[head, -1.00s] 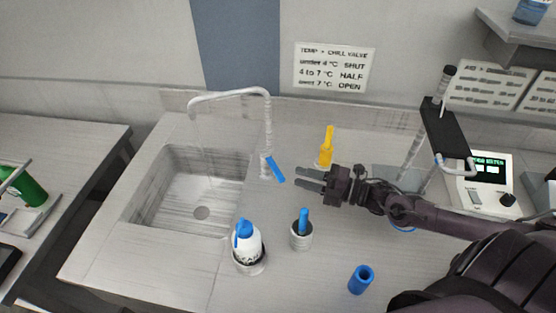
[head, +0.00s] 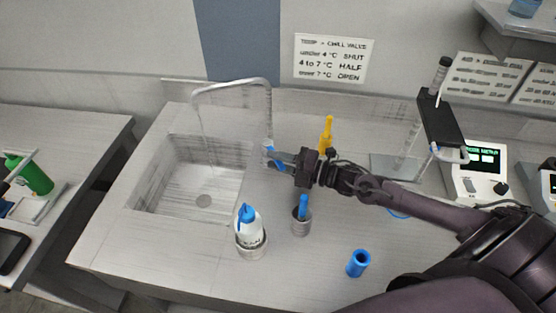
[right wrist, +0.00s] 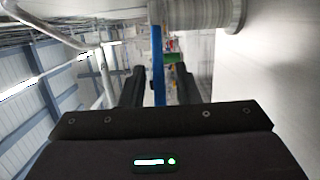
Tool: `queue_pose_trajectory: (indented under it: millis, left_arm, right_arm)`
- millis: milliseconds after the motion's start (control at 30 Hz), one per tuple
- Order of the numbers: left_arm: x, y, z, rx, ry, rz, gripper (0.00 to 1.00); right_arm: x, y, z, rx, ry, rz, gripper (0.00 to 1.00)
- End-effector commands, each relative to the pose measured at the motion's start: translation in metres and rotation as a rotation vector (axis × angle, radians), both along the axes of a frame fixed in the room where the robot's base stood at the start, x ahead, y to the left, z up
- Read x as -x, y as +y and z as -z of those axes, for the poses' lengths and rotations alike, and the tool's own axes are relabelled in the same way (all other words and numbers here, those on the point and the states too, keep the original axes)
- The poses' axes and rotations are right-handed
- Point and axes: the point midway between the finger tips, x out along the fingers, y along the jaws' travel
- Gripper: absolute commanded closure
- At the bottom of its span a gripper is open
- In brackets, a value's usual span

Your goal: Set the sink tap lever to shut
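The sink tap (head: 268,110) is a grey gooseneck at the sink's right side, its spout over the basin. A faint pale line hangs below the spout tip. Its blue lever (head: 278,160) sits low on the column and is partly hidden by my right gripper (head: 281,160). In the right wrist view the blue lever (right wrist: 158,65) stands between my two dark fingers (right wrist: 158,88), with a gap on each side. The gripper is open around the lever. My left gripper is out of view.
A yellow handle (head: 326,132) stands just behind my right gripper. The basin (head: 190,185) is empty.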

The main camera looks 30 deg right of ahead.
Motion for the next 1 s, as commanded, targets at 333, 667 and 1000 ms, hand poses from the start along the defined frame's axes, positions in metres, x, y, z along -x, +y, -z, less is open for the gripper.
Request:
queue_pose_trajectory:
  millis: [333,667,1000]
  left_arm:
    - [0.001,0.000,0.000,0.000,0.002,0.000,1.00]
    - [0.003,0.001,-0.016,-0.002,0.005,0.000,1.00]
    - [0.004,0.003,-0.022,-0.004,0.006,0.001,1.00]
  right_arm:
    - [0.000,0.000,0.000,0.000,0.000,-0.001,1.00]
    - [0.001,0.011,-0.003,-0.006,0.003,0.106,1.00]
    - [-0.002,0.018,0.001,0.000,0.003,0.246,1.00]
